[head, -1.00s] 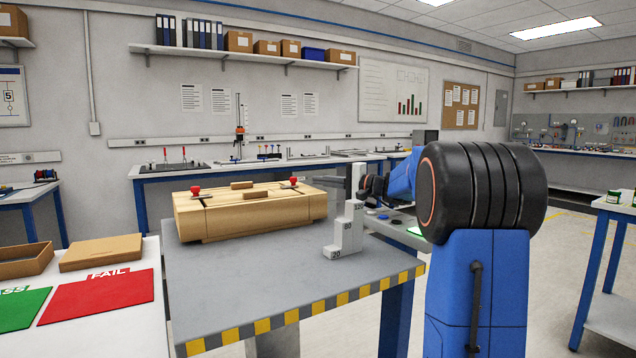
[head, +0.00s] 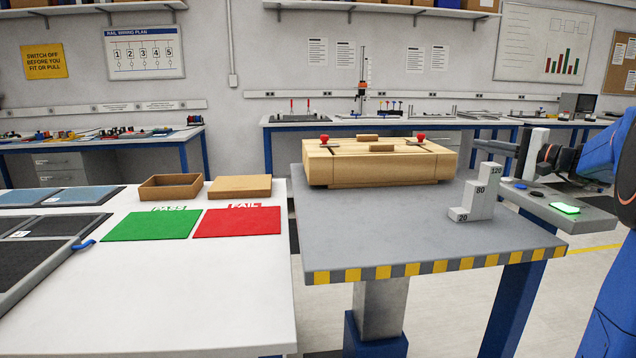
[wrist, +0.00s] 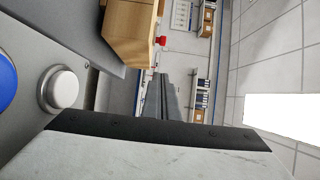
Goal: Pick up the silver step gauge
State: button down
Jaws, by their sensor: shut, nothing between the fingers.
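The silver step gauge (head: 476,200) stands upright on the grey table (head: 400,235) near its right edge, in the head view. Its steps are marked 20, 80 and 120, rising to the right. My gripper (head: 482,144) is behind and above the gauge, apart from it, with its fingers pointing left. In the wrist view my gripper (wrist: 163,80) shows its two fingers together, with nothing between them. The gauge does not show in the wrist view.
A wooden block fixture (head: 380,165) with red knobs sits behind the gauge, left of my gripper. A grey panel with a green light (head: 565,208) lies right of the table. Left, a white table holds green (head: 150,225) and red mats (head: 237,222). The grey table's front is clear.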

aim_at(479, 199)
jog(key=k+l, duration=1.2)
jog(key=k, duration=0.05)
